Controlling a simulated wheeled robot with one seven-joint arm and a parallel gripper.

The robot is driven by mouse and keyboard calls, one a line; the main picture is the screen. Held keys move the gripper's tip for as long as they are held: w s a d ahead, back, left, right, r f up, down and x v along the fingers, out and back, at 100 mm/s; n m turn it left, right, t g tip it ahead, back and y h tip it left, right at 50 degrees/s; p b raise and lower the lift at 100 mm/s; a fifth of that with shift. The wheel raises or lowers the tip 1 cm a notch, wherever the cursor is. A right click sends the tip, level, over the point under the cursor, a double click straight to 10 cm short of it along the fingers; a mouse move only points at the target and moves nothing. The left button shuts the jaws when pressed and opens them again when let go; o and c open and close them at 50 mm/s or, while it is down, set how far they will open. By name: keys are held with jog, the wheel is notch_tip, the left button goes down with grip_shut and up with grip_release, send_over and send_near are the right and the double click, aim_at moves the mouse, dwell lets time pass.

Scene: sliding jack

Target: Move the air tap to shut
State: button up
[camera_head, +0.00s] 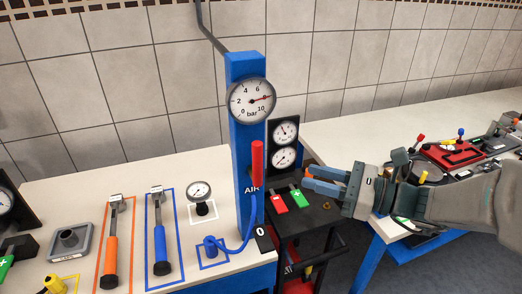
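The air tap (257,165) is a red upright lever on the front of a blue post (245,66) marked AIR. A dark plate marked 0 (263,238) is low on the post. My gripper (307,179) comes in from the right, with its two blue fingers pointing left.
A black cart with two dials (284,144) and red and green buttons (279,204) stands behind and below my fingers. A blue hose (233,251) loops at the post's base.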

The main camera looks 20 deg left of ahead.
aim_at(257, 158)
jog(key=a+p, duration=0.1)
jog(key=a, duration=0.3)
jog(key=w+a+p, duration=0.1)
jog(key=a, duration=0.4)
jog(key=a+p, duration=0.1)
jog(key=a, duration=0.3)
jog(key=shift+w+a+r, duration=0.1)
jog(key=shift+w+a, duration=0.15)
jog(key=shift+a, duration=0.15)
grip_shut()
